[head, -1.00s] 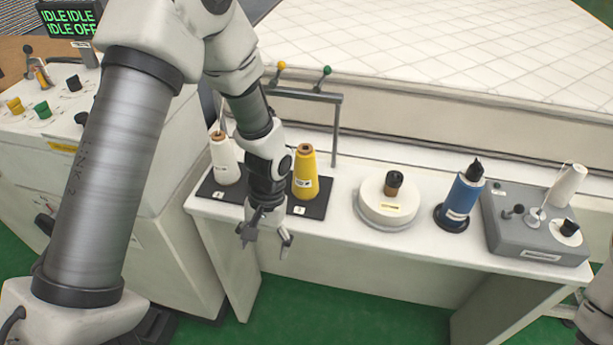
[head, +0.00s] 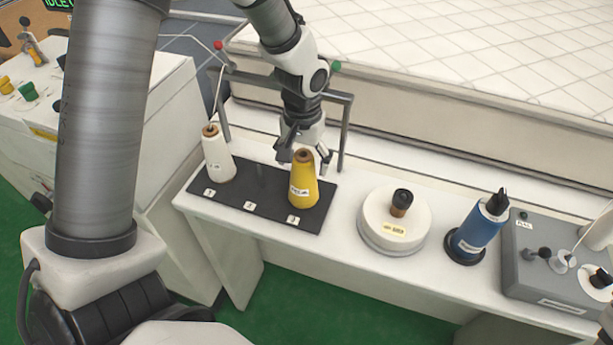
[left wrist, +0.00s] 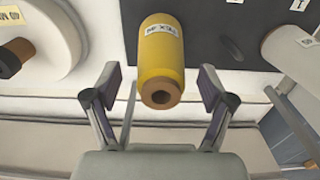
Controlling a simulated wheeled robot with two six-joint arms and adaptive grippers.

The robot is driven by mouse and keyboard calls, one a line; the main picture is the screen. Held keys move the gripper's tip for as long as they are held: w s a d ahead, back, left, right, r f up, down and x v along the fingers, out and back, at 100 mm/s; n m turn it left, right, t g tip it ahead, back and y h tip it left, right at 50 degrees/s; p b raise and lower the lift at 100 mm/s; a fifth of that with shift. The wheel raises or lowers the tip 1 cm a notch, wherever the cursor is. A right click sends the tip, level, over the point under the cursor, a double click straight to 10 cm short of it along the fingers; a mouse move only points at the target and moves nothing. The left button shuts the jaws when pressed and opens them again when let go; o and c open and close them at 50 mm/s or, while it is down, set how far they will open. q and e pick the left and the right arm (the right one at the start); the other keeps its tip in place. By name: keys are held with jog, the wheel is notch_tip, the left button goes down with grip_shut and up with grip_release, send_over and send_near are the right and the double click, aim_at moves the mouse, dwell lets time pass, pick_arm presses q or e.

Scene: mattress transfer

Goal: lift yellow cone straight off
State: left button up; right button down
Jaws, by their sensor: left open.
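The yellow cone (head: 302,183) stands upright at the right end of a black mat (head: 252,191) on the white table, with a brown core showing at its top. My left gripper (head: 304,157) is open, just behind and around the height of the cone's top in the head view. In the left wrist view the open left gripper (left wrist: 160,95) has one finger on either side of the yellow cone's (left wrist: 161,60) top end, with a gap on both sides. My right gripper is not in view.
A white cone (head: 217,158) stands at the mat's left end. A grey metal frame (head: 347,130) rises behind the mat, before the mattress (head: 450,65).

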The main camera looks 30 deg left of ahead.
aim_at(303, 175)
pick_arm(q)
jog(key=f, duration=0.4)
jog(key=shift+w+a+f+p, duration=0.15)
jog(key=shift+w+f+p, duration=0.15)
jog(key=shift+f+p, duration=0.05)
jog(key=shift+w+f, duration=0.15)
jog(key=shift+f, duration=0.05)
jog(key=shift+s+r, duration=0.2)
jog(key=shift+s, duration=0.05)
jog(key=shift+c, duration=1)
jog(key=shift+s, duration=0.1)
jog(key=c, duration=1.3)
jog(key=shift+r, duration=0.1)
jog(key=shift+r, duration=0.35)
jog(key=r+b, duration=0.1)
jog(key=r, duration=0.8)
jog(key=shift+w, duration=0.2)
